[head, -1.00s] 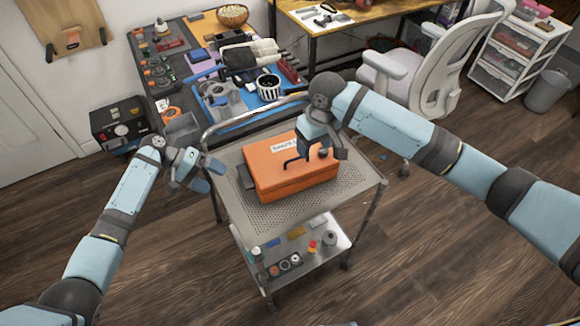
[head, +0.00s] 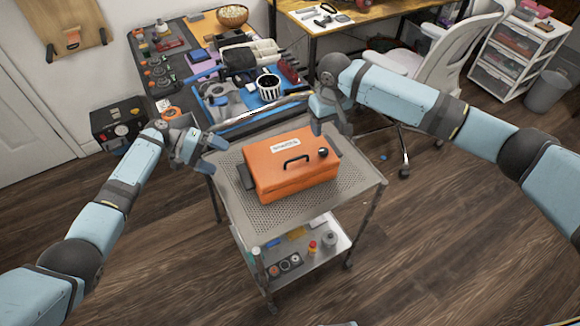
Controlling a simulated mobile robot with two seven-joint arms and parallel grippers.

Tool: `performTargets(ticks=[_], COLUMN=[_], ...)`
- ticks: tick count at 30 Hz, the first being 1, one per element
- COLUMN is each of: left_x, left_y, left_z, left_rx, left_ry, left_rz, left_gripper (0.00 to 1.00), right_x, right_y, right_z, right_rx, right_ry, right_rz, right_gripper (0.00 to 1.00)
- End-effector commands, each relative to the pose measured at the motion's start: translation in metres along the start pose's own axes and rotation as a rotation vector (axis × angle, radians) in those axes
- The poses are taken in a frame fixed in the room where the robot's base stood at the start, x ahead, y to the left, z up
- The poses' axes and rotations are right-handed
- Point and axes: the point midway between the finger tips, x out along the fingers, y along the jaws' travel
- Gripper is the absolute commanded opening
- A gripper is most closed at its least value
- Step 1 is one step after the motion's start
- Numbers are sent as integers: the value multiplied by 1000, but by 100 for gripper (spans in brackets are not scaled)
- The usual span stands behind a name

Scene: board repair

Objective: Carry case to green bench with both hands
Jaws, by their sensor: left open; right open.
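The orange case (head: 291,174), with a black top handle, a white label and a dark knob, sits flat on the perforated top of the metal cart (head: 268,222). My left gripper (head: 207,150) is open and empty, to the left of the case near the cart's back left corner, apart from it. My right gripper (head: 318,128) is open and empty, just behind the case's back right corner; whether it touches the case I cannot tell. I cannot pick out a green bench in view.
A workbench (head: 180,62) with a blue mat, tools and a striped cup (head: 268,88) stands behind the cart. A white chair (head: 440,75) and a drawer unit (head: 517,55) are at the right. The cart's lower shelf (head: 310,262) holds small items. Wood floor is clear at the front.

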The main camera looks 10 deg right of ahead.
Motion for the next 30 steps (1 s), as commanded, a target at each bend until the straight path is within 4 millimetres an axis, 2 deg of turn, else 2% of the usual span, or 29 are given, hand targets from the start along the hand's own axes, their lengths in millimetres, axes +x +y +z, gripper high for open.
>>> performTargets(ticks=[3, 9, 15, 21, 29, 30], left_x=[25, 64, 90, 99, 100, 100], left_y=[0, 0, 0, 0, 0, 0], left_z=[0, 0, 0, 0, 0, 0], left_rx=[-1, -2, -1, -1, -1, -1], left_ry=[-2, -2, -1, 1, 1, 1], left_rz=[1, 1, 0, 0, 0, 0], left_gripper=[95, 95, 95, 95, 95, 88], right_x=[26, 63, 90, 100, 100, 100], right_y=[0, 0, 0, 0, 0, 0], right_z=[1, 0, 0, 0, 0, 0], right_rx=[1, -1, 0, 0, 0, 0], right_ry=[-3, -2, -2, 0, 0, 0], right_rz=[0, 1, 1, 0, 0, 0], right_gripper=[60, 60, 60, 60, 60, 53])
